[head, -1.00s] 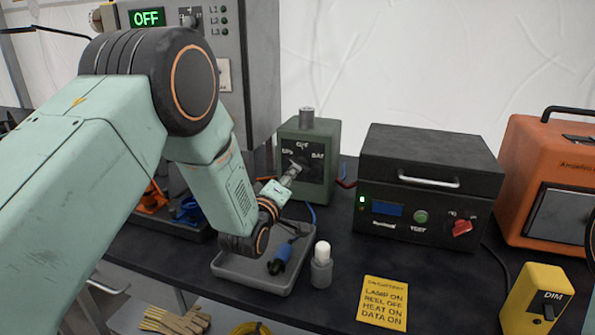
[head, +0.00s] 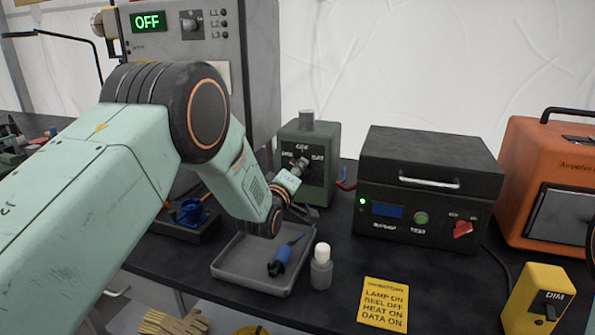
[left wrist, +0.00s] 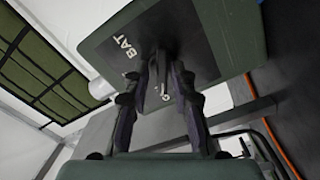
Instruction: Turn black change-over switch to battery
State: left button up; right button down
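The change-over switch box (head: 322,150) is green, with a dark front plate lettered for GEN, OFF and BAT. It stands on the black table at the foot of the grey cabinet. My left gripper (head: 300,165) is at its front plate and covers most of the black switch. In the left wrist view, the dark fingers of my left gripper (left wrist: 162,72) stand apart on either side of the black switch knob (left wrist: 164,92), beside the BAT lettering. Whether they touch the knob is unclear. Which way the knob points is hard to tell. My right gripper is not in view.
A black unit (head: 430,190) with a red knob stands to the right, beside an orange case (head: 545,185). A grey tray (head: 235,268) with a blue-handled tool, a small bottle (head: 321,268) and a yellow card (head: 383,304) lie in front. The cabinet display (head: 148,21) reads OFF.

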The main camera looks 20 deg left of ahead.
pick_arm(q)
jog(key=shift+w+a+f, duration=0.1)
jog(key=shift+a+f, duration=0.05)
grip_shut()
jog(key=shift+m, duration=0.4)
jog(key=m, duration=2.3)
jog(key=shift+f, duration=0.25)
dwell(0.3)
